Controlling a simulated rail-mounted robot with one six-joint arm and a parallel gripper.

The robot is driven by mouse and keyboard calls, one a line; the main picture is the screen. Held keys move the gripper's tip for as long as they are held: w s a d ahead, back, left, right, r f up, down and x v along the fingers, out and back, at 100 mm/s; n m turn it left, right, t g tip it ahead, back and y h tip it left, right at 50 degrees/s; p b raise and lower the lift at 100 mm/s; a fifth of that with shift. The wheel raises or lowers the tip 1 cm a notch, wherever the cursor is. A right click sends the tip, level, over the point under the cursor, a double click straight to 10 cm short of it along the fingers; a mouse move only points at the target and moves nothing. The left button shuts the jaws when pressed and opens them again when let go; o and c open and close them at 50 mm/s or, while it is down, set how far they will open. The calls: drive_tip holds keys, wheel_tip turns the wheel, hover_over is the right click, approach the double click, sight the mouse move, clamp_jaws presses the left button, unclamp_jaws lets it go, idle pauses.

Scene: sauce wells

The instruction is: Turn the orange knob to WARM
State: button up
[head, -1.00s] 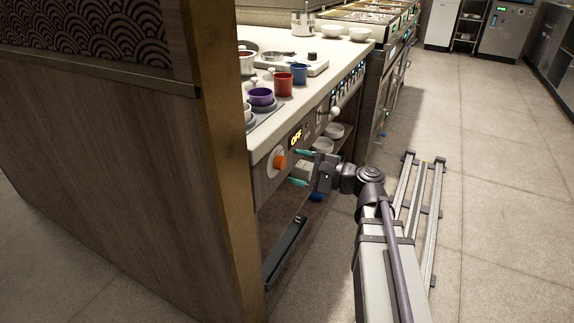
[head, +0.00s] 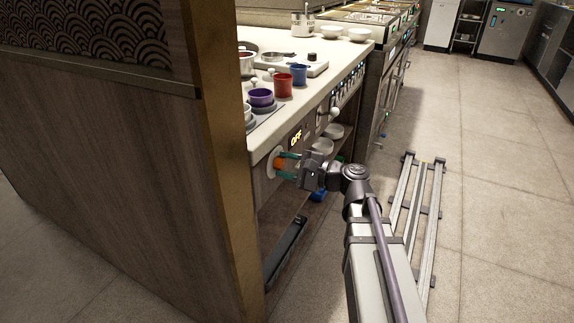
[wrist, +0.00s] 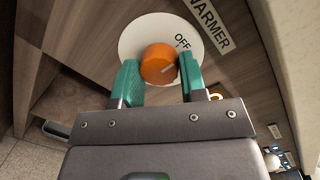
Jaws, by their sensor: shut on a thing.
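The orange knob (wrist: 158,63) sits on a round white dial plate (wrist: 138,32) on the counter's front panel. Its white pointer line points toward the OFF mark. In the head view the knob (head: 281,164) is partly covered by my gripper. My gripper (wrist: 160,76) has its teal fingers on either side of the knob and is shut on it. In the head view my gripper (head: 287,166) reaches the panel from the right. No WARM mark can be made out.
A WARMER label (wrist: 209,22) is beside the dial. Above, the countertop (head: 290,103) holds a purple bowl (head: 261,97), a red cup (head: 283,85) and a blue cup (head: 299,74). An open shelf with white bowls (head: 323,146) lies right of the panel.

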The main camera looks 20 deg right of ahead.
drive_tip(key=shift+m, duration=0.5)
drive_tip(key=m+b, duration=0.1)
drive_tip(key=m, duration=0.3)
drive_tip(key=shift+f+m, duration=0.15)
drive_tip(key=shift+m, duration=0.25)
drive_tip(key=m+t, duration=0.1)
drive_tip(key=m, duration=0.5)
drive_tip(key=shift+s+b, duration=0.1)
drive_tip(key=shift+b, duration=0.2)
drive_tip(key=shift+m, duration=0.4)
drive_tip(key=o, duration=0.9)
drive_tip(key=b+v, duration=0.1)
drive_tip(key=v, duration=0.9)
drive_tip(key=shift+s+d+f, duration=0.15)
drive_tip(key=shift+s+d, duration=0.1)
